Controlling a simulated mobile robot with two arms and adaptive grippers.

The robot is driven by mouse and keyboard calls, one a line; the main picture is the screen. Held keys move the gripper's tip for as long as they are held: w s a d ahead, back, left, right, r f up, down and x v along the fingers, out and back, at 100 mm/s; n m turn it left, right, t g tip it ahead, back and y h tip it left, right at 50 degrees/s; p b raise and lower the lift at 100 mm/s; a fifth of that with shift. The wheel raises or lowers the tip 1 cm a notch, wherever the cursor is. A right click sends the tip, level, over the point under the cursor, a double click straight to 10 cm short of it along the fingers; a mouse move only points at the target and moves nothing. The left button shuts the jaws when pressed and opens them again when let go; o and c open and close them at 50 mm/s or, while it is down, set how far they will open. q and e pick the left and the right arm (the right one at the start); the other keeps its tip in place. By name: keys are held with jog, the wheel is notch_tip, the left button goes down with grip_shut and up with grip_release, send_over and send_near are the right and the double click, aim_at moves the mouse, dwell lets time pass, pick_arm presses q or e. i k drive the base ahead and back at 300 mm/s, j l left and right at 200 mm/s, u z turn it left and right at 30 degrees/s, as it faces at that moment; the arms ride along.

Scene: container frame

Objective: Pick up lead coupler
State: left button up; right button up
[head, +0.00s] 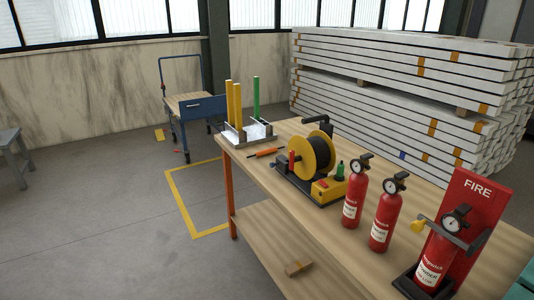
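No part is plainly identifiable as the lead coupler. An orange piece with a dark tip (265,152) lies on the workbench (262,172), left of a yellow and black cable reel (311,157). A small red upright piece (291,159) stands at the reel's left side. A small green upright piece (340,171) stands at its right. A yellow box (328,190) with a red part sits in front of the reel. I cannot tell which of these is the coupler. Neither of my grippers shows in the head view.
A rack (247,133) with yellow and green rods stands at the bench's far left end. Red extinguishers (354,195) and a red FIRE stand (478,205) crowd the right. A wooden block (299,268) lies on the lower shelf. A blue cart (200,106) stands behind.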

aim_at(260, 154)
jog(key=i+z, duration=0.1)
jog(key=z, duration=0.9)
jog(key=i+j+z, duration=0.1)
jog(key=j+z, duration=0.65)
jog(key=j, duration=0.25)
jog(key=j+z, duration=0.4)
jog(key=j, duration=0.1)
